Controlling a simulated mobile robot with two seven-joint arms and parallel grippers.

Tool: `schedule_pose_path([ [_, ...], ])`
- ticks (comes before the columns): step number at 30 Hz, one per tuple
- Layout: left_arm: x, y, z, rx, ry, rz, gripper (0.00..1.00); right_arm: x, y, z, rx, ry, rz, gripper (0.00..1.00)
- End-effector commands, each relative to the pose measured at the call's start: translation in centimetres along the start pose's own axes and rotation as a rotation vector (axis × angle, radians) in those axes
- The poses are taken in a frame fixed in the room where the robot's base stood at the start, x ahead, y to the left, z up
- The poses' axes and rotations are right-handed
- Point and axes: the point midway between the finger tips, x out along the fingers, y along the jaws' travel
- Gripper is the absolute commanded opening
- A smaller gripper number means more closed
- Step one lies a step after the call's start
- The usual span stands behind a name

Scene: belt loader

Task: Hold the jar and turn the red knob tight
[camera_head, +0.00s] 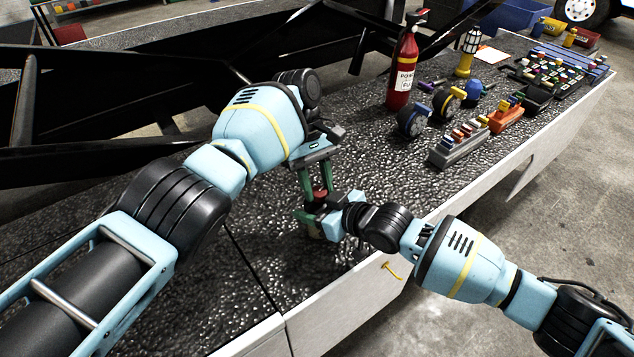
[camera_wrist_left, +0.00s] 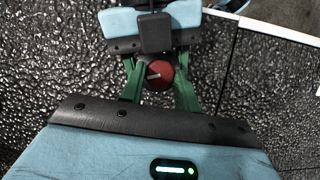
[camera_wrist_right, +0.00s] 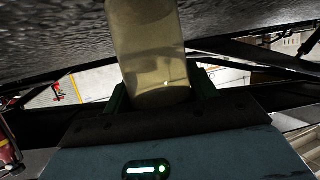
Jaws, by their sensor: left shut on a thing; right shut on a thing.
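The jar (camera_wrist_right: 150,45) is a pale, yellowish cylinder in the right wrist view. My right gripper (camera_head: 318,218) comes from the side and is shut on it low over the dark bench top; the jar is mostly hidden in the head view. The red knob (camera_head: 320,194) sits on top of the jar. My left gripper (camera_head: 317,186) points down from above, its green fingers shut on the knob. In the left wrist view the round red knob (camera_wrist_left: 160,76), with a pale bar mark, is between the fingertips.
A red extinguisher-like bottle (camera_head: 403,72), a yellow lantern (camera_head: 467,52), tape-like wheels (camera_head: 411,120) and a grey rack (camera_head: 459,143) stand further right on the bench (camera_head: 375,170). A black beam frame runs behind.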

Motion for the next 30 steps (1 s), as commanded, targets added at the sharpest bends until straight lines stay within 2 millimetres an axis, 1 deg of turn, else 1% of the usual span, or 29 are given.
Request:
schedule_pose_path([
  [11,-0.1,0.0,-0.1,0.002,0.003,0.0,0.09,0.0,-0.1,0.1,0.002,-0.002,-0.001,0.27],
  [12,-0.1,0.0,-0.1,0.002,0.003,0.0,0.35,0.0,-0.1,0.1,0.002,-0.002,-0.001,0.27],
  [13,-0.1,0.0,-0.1,0.002,0.003,0.0,0.39,0.0,-0.1,0.1,0.002,-0.002,-0.001,0.27],
  [14,-0.1,0.0,-0.1,0.002,0.003,0.0,0.41,0.0,-0.1,0.1,0.002,-0.002,-0.001,0.27],
  [23,-0.2,0.0,0.1,0.002,0.001,-0.001,0.41,0.0,-0.1,0.1,0.002,-0.002,-0.001,0.27],
  [26,-0.9,0.0,0.3,0.004,0.001,-0.001,0.41,0.0,-0.1,0.1,0.002,-0.002,-0.001,0.27],
  [29,-2.2,0.1,0.9,0.004,0.002,0.001,0.41,0.0,-0.1,0.1,0.002,-0.002,-0.001,0.27],
  [30,-2.9,0.1,1.2,0.005,0.003,0.002,0.41,0.0,-0.1,0.1,0.002,-0.002,-0.001,0.27],
])
